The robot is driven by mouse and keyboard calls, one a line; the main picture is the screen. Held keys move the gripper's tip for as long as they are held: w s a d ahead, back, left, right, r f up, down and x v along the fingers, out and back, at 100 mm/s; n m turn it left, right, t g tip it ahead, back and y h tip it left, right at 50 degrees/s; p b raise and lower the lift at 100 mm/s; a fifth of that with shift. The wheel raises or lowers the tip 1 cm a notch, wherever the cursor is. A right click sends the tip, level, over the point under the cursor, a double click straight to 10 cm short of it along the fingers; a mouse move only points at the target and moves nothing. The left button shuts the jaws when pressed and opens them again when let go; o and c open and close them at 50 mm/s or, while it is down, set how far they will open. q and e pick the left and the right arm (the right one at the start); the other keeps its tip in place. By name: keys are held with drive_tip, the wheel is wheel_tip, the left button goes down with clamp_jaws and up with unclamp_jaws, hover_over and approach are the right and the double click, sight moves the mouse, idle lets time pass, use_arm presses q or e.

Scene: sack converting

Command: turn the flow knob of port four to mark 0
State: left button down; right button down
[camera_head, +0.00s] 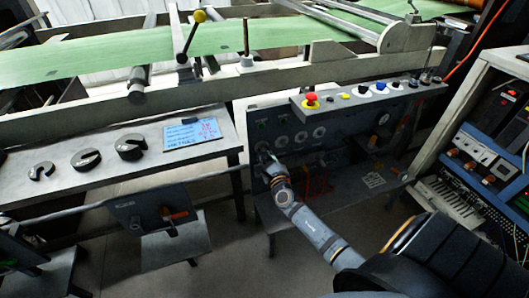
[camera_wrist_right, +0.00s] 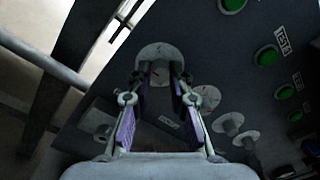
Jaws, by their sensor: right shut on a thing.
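My right gripper (camera_head: 266,156) reaches the dark control panel at its left end, at the leftmost of a row of pale round dials. In the right wrist view its two fingers (camera_wrist_right: 160,82) are closed in on the flow knob in front of a pale round dial plate (camera_wrist_right: 158,50). The fingers hide most of the knob. A small red mark shows between the fingers; the knob's reading and the port number cannot be read. My left gripper is not in view.
More dials (camera_head: 300,137) sit to the right on the panel. Other round knobs (camera_wrist_right: 229,124) and green buttons (camera_wrist_right: 267,56) are close by in the wrist view. A red emergency button (camera_head: 311,99) tops the panel. A grey table (camera_head: 60,190) stands left.

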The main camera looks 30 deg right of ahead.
drive_tip(key=n+p, duration=0.1)
drive_tip(key=n, duration=0.3)
drive_tip(key=shift+f+n, duration=0.1)
drive_tip(key=shift+n, duration=0.2)
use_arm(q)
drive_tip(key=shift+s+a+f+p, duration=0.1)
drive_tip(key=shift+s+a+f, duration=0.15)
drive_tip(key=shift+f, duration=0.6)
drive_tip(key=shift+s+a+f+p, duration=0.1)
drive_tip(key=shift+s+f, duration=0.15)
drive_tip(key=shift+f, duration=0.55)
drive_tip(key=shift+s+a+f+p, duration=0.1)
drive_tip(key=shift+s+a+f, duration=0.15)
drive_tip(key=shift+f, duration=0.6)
use_arm(e)
drive_tip(key=shift+n, duration=1.5)
drive_tip(key=shift+y, duration=0.3)
drive_tip(key=c, duration=1.2)
unclamp_jaws()
drive_tip(key=v, duration=1.2)
